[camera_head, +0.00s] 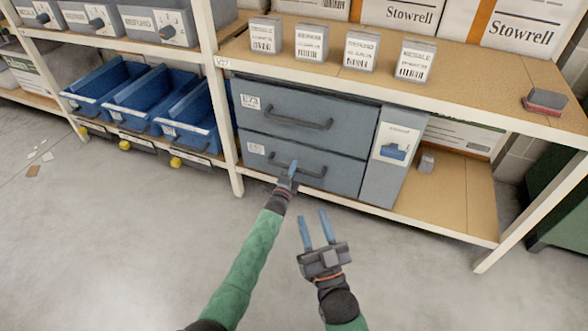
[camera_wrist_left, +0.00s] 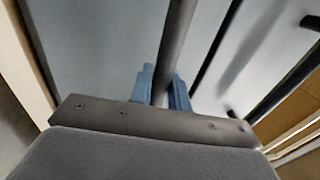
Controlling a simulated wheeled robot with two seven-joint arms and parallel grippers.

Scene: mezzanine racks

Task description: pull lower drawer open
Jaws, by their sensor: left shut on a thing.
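A grey-blue cabinet with two drawers stands on the rack's lower shelf. The upper drawer (camera_head: 305,118) has a dark bar handle and looks shut. The lower drawer (camera_head: 338,175) below it has a similar dark bar handle (camera_head: 312,172) and looks flush with the cabinet. My left gripper (camera_head: 292,170) is at the left part of the lower handle. In the left wrist view its blue fingers (camera_wrist_left: 163,88) are shut on the dark handle bar (camera_wrist_left: 176,50), one on each side. My right gripper (camera_head: 316,230) is open and empty, above the floor in front of the cabinet.
Several blue bins (camera_head: 145,100) sit left of the rack post (camera_head: 222,120). Small labelled boxes (camera_head: 312,43) and a red-grey block (camera_head: 545,102) stand on the upper shelf (camera_head: 470,85). A small grey item (camera_head: 426,163) lies right of the cabinet.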

